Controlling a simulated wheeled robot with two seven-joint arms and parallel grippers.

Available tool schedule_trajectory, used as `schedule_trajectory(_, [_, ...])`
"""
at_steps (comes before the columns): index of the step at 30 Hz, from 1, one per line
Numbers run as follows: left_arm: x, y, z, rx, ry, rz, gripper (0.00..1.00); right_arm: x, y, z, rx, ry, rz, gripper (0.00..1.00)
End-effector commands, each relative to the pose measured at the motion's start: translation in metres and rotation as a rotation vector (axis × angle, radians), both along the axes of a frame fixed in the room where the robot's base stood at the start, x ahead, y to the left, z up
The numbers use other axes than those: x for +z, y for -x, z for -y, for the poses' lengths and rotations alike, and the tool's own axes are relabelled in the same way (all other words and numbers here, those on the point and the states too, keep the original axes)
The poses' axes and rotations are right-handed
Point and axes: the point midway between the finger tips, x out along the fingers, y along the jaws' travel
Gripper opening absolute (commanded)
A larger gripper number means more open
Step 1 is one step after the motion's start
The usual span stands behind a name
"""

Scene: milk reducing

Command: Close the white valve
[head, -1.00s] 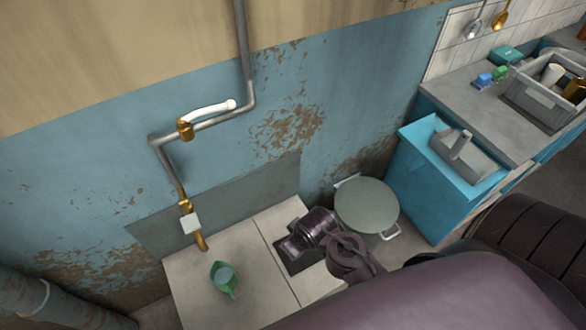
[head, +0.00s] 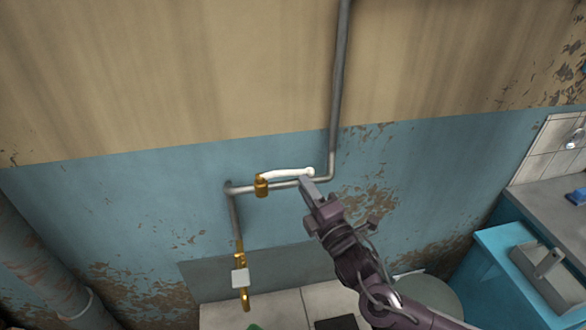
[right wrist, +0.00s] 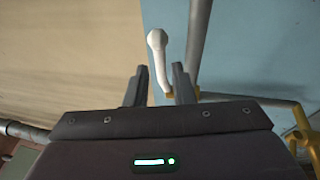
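The white valve handle (head: 288,173) sits on a brass valve body (head: 262,186) on the grey wall pipe. It points right from the brass body, roughly along the horizontal pipe run. My right gripper (head: 308,184) is at the free right end of the handle, close to it. In the right wrist view the two fingers of my right gripper (right wrist: 162,78) are apart. The white handle (right wrist: 158,52) shows between and beyond them; whether a finger touches it I cannot tell. My left gripper is not in view.
The pipe (head: 340,90) rises just right of the handle, close to my right gripper. A lower brass fitting with a white tag (head: 240,278) hangs at the left. A blue cabinet (head: 510,265) stands at the right. The wall left of the valve is clear.

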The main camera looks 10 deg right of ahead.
Motion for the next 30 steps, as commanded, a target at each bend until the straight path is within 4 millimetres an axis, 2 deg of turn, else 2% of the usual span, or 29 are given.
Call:
schedule_trajectory(3, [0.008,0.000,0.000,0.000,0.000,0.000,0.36,0.008,-0.016,-0.004,-0.001,-0.004,0.003,0.22])
schedule_trajectory(12, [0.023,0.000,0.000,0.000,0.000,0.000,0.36,0.014,-0.059,-0.016,-0.001,-0.006,-0.001,0.22])
schedule_trajectory(17, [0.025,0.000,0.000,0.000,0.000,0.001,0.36,0.015,-0.068,-0.019,-0.001,-0.006,-0.002,0.22])
schedule_trajectory(24, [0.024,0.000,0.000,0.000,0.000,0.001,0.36,0.014,-0.069,-0.019,0.000,-0.006,-0.004,0.22])
schedule_trajectory(25, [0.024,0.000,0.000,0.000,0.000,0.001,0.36,0.014,-0.069,-0.019,0.000,-0.006,-0.004,0.21])
schedule_trajectory(30, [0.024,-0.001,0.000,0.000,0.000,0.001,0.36,0.013,-0.069,-0.019,0.000,-0.006,-0.005,0.00])
